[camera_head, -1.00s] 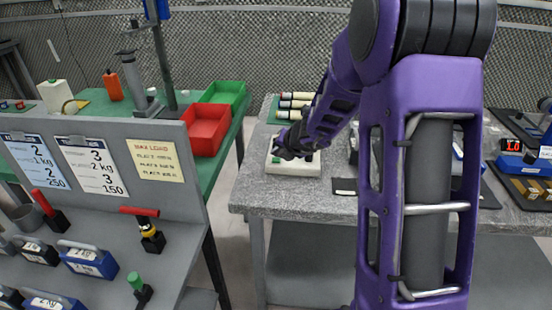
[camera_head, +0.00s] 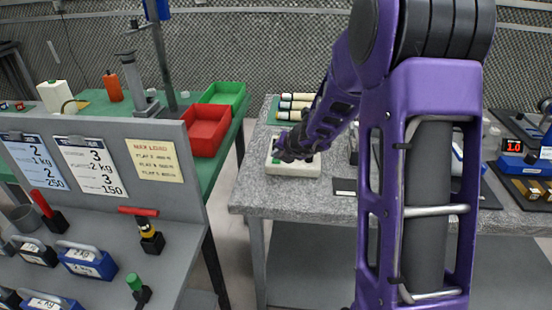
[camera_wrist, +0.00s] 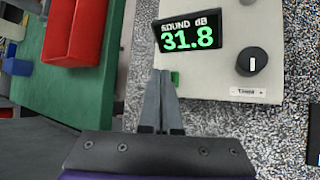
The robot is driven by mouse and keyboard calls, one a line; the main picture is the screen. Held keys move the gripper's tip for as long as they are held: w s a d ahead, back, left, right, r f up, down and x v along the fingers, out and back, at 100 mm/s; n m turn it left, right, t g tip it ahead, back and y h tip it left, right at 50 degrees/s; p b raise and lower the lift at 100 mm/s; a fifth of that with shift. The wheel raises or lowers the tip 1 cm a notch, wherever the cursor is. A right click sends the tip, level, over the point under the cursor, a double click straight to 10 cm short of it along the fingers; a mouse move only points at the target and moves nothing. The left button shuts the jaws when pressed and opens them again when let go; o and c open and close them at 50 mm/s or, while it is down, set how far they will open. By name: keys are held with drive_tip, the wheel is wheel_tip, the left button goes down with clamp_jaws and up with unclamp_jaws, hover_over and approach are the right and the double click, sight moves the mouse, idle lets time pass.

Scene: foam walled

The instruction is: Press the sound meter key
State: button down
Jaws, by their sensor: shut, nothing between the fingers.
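The sound meter (camera_head: 298,168) is a pale box on the grey speckled bench. In the wrist view its casing (camera_wrist: 215,78) carries a dark display (camera_wrist: 190,33) reading "SOUND dB 31.8" in green. A black knob (camera_wrist: 251,62) sits to the right of the display, above a small label. A small green key (camera_wrist: 175,78) shows just below the display, partly hidden by my fingertips. My gripper (camera_wrist: 166,74) is shut and empty, its tips at the key's left side in the picture. I cannot tell whether they touch it. In the head view my gripper (camera_head: 277,154) is over the meter's left part.
Red (camera_head: 205,130) and green bins (camera_head: 224,96) stand on a green table to the left. Several pale cylinders (camera_head: 296,104) lie behind the meter. A device with a red display (camera_head: 517,146) is on the bench's right. A grey panel rack (camera_head: 100,200) stands front left.

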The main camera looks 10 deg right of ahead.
drive_tip(key=shift+r, duration=0.3)
wheel_tip(320, 180, up, 6)
drive_tip(key=p, duration=0.6)
idle(0.3)
